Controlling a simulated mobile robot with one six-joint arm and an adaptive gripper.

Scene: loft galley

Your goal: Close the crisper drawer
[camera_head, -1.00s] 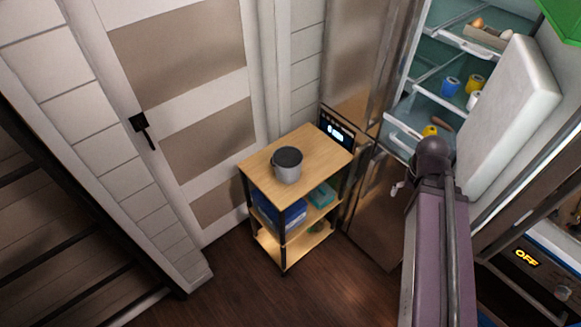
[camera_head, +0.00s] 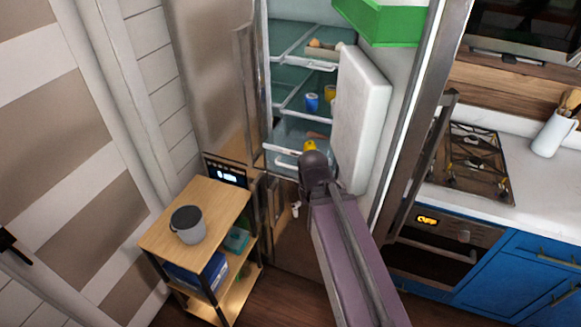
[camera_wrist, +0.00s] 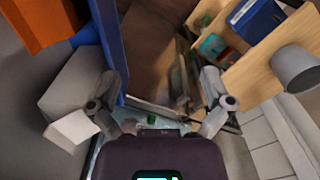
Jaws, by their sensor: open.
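The crisper drawer (camera_head: 281,151) is the clear bin with a pale front edge at the bottom of the open fridge in the head view. It looks pulled out. A yellow item (camera_head: 310,146) and an orange-brown item lie in or just above it. My arm's dark wrist hides its right part. My gripper (camera_wrist: 158,105) is open in the wrist view, its two fingers spread wide with nothing between them. A pale glassy surface and a small green item (camera_wrist: 151,119) show beyond the fingers. In the head view my gripper is mostly hidden behind my arm; I cannot tell whether it touches the drawer.
The thick white fridge door (camera_head: 362,120) stands open just right of my wrist. A wooden trolley (camera_head: 213,212) with a grey pot (camera_head: 188,224) stands left of the fridge. An oven (camera_head: 440,245) and blue cabinets (camera_head: 525,275) are at the right.

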